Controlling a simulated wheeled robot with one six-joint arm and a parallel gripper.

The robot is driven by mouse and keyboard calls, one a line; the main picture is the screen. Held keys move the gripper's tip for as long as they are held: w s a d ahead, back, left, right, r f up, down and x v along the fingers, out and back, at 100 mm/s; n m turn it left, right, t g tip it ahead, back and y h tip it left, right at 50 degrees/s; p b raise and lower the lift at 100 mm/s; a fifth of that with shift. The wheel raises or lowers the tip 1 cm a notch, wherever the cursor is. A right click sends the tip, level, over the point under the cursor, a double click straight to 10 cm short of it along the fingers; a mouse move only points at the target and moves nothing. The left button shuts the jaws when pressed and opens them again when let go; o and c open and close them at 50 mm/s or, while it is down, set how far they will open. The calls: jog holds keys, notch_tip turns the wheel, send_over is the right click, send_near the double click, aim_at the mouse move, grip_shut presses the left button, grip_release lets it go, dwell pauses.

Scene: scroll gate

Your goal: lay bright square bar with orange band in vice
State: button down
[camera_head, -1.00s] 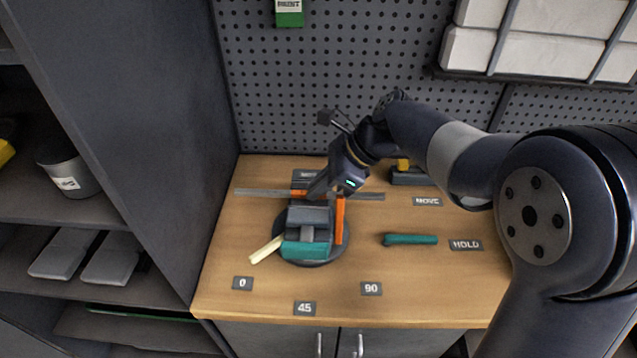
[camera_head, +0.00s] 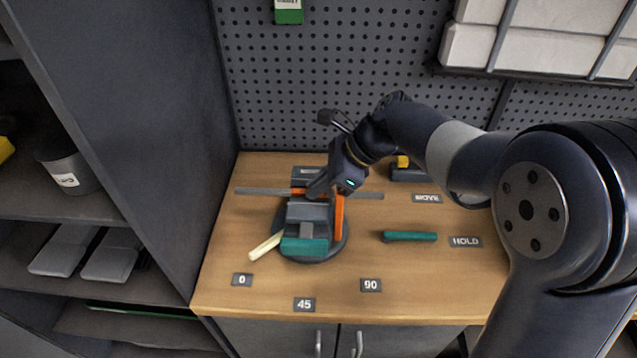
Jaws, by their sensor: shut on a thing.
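The bright square bar (camera_head: 262,191) lies crosswise, level, at the back of the vice. My gripper (camera_head: 317,191) points down and is shut on the bar near the band; the fingertips are partly hidden by the gripper body. The vice (camera_head: 305,212) has grey jaws and a teal front block (camera_head: 304,246) on a dark round base. I cannot tell whether the bar rests in the vice or is held just above it.
An orange piece (camera_head: 339,217) stands along the vice's right side. A cream handle (camera_head: 264,247) sticks out front left. A teal bar (camera_head: 410,237) lies to the right by the HOLD label (camera_head: 465,242). The bench front (camera_head: 335,305) is mostly clear. A pegboard stands behind.

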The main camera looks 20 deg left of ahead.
jog(key=shift+s+d+f, duration=0.1)
jog(key=shift+f, duration=0.4)
jog(key=c, duration=1.4)
grip_release()
jog(key=shift+s+d+f, duration=0.1)
jog(key=v, duration=1.1)
jog(key=shift+r, duration=0.45)
